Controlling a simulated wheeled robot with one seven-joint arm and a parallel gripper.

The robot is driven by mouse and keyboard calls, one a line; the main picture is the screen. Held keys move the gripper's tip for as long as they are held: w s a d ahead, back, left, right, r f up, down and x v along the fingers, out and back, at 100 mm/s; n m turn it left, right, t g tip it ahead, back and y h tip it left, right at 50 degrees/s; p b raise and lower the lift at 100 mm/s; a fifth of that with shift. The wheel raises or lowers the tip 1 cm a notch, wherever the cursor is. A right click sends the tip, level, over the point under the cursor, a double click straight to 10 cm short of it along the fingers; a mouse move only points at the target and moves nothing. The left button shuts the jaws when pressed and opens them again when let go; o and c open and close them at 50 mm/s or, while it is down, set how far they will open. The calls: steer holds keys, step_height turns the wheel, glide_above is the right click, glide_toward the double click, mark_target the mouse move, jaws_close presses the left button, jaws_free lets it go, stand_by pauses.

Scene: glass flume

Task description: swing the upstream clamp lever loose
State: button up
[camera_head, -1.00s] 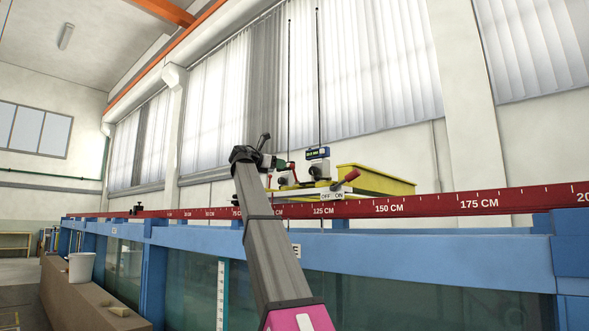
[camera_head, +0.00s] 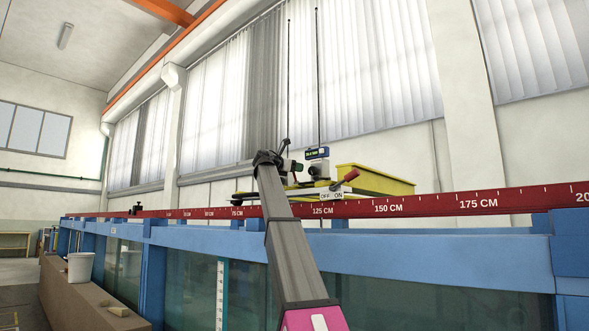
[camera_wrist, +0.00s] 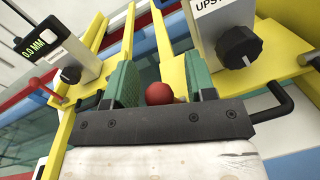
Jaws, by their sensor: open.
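In the wrist view a round red knob (camera_wrist: 159,93) lies between the two green finger pads of my gripper (camera_wrist: 162,72), with a gap on both sides. It looks like the end of a lever, but its stem is hidden. My gripper is open. In the head view my gripper (camera_head: 291,166) is small, at the carriage above the flume rail, and the knob cannot be made out there.
A digital gauge reading 0.0 MM (camera_wrist: 38,42) and yellow carriage bars (camera_wrist: 163,35) lie close around the fingers. A red-handled lever (camera_head: 350,176) stands by an OFF/ON label (camera_head: 331,196). The red scale rail (camera_head: 420,205) runs along the blue flume frame (camera_head: 450,245). A yellow tray (camera_head: 375,179) sits behind.

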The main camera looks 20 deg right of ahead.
steer(key=shift+c, duration=0.4)
jaws_close()
steer(key=shift+s+a+f+t+h, duration=0.5)
steer(key=shift+a+h, duration=0.1)
steer(key=shift+h, duration=0.4)
steer(key=shift+s+a+f+m+t+h, duration=0.15)
steer(key=shift+a+m+h, duration=0.1)
steer(key=shift+h, duration=0.3)
steer(key=shift+s+a+r+m+t+h, duration=0.15)
steer(key=shift+a+h, duration=0.1)
steer(key=shift+h, duration=0.3)
steer(key=shift+w+f, duration=0.1)
steer(key=shift+o, duration=0.4)
jaws_free()
